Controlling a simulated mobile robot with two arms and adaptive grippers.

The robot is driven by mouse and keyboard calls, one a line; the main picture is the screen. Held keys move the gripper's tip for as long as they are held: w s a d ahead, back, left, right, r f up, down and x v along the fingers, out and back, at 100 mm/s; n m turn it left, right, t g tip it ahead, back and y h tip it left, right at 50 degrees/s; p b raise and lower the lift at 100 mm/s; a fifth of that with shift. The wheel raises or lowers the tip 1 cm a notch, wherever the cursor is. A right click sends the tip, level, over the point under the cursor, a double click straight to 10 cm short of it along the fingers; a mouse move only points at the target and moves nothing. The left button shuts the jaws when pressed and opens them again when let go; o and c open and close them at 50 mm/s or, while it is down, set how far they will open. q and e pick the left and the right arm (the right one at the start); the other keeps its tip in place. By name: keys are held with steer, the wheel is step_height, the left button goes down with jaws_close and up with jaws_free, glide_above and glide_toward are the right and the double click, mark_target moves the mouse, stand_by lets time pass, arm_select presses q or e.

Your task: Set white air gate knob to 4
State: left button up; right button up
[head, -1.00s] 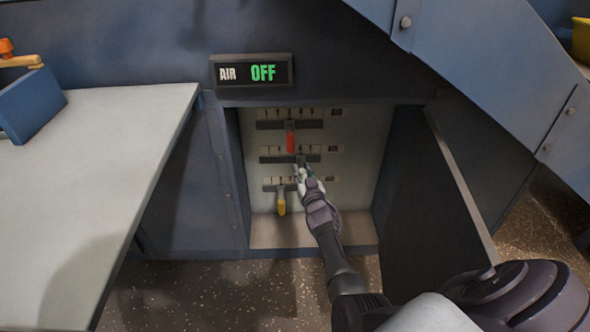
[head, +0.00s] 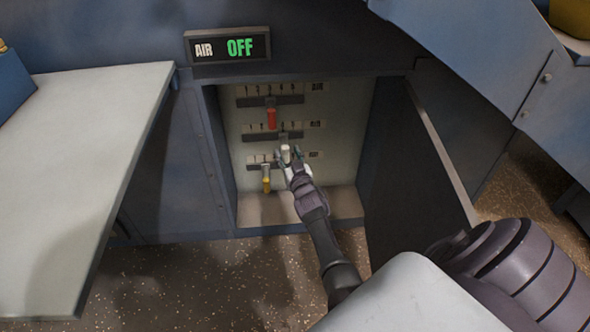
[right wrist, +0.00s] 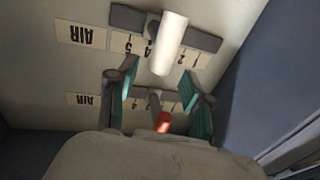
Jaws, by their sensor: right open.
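The white air gate knob (head: 286,153) is on the middle slider row of the recessed panel. In the right wrist view, which sees the panel upside down, the white knob (right wrist: 168,42) sticks out in front of its scale, with 4 and 5 on one side and 2 and 1 on the other. It covers part of the scale, so I cannot tell its exact setting. My right gripper (head: 288,164) is at the knob; its two fingers (right wrist: 158,97) are spread apart, not closed on it. My left gripper is out of view.
A red knob (head: 271,118) is on the row above and a yellow knob (head: 266,183) on the row below. An open door (head: 415,160) stands right of the recess. The AIR display (head: 228,46) reads OFF. A pale tabletop (head: 90,150) is at left.

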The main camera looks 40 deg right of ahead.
steer(key=v, duration=0.8)
steer(key=shift+s, duration=0.3)
steer(key=shift+a, duration=0.15)
